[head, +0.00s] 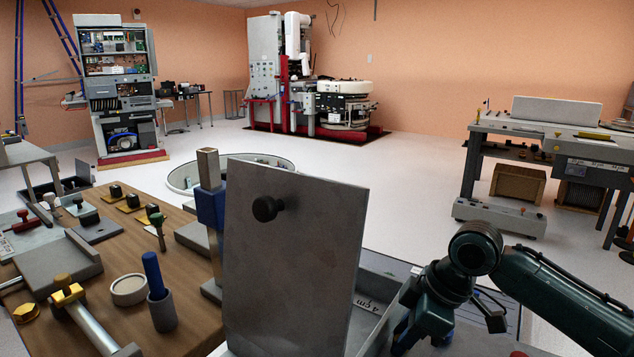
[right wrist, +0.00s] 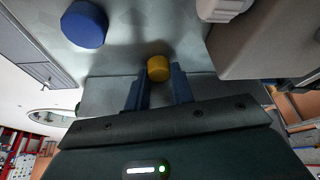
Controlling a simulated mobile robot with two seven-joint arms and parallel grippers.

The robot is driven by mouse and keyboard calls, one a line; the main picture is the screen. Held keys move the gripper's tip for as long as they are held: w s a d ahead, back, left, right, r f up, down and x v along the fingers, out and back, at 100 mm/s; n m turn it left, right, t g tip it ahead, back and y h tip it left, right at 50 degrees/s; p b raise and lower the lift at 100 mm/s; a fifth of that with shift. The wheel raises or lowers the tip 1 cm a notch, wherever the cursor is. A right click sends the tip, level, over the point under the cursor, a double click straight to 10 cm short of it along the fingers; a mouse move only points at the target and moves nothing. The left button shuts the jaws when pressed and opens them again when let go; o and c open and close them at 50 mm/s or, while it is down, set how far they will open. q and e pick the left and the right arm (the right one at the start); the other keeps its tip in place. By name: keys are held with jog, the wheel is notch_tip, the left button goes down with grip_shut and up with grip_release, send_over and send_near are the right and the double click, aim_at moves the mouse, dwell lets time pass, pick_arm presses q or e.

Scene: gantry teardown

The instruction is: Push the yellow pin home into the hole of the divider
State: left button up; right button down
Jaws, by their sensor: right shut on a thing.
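In the right wrist view the yellow pin (right wrist: 158,68) shows as a short round end between the two blue fingers of my right gripper (right wrist: 159,84), which is shut on it. The pin's end is against or close to a grey surface (right wrist: 120,55), which may be the divider; the hole and the pin's depth cannot be made out. In the head view my right gripper (head: 408,328) is low, to the right of a tall grey plate (head: 300,260) with a black knob; the pin is not visible there. My left gripper is not in view.
A blue knob (right wrist: 84,24) and a grey block (right wrist: 262,45) flank the pin in the wrist view. A grey box marked 4 cm (head: 368,310) lies behind the plate. A wooden bench (head: 110,265) at left holds several fixtures, including a blue-handled tool (head: 152,270) in a cup.

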jog(key=shift+s+r+p, duration=0.1)
jog(key=shift+r+p, duration=0.9)
jog(key=shift+p, duration=0.15)
jog(key=shift+r+p, duration=0.3)
jog(key=shift+p, duration=0.25)
jog(key=shift+r+p, duration=0.25)
jog(key=shift+p, duration=0.05)
jog(key=shift+f, duration=0.1)
jog(key=shift+r, duration=0.3)
notch_tip(320, 180, up, 3)
jog(key=p, duration=0.4)
jog(key=shift+r+p, duration=0.6)
jog(key=shift+p, duration=0.35)
jog(key=shift+r, duration=0.15)
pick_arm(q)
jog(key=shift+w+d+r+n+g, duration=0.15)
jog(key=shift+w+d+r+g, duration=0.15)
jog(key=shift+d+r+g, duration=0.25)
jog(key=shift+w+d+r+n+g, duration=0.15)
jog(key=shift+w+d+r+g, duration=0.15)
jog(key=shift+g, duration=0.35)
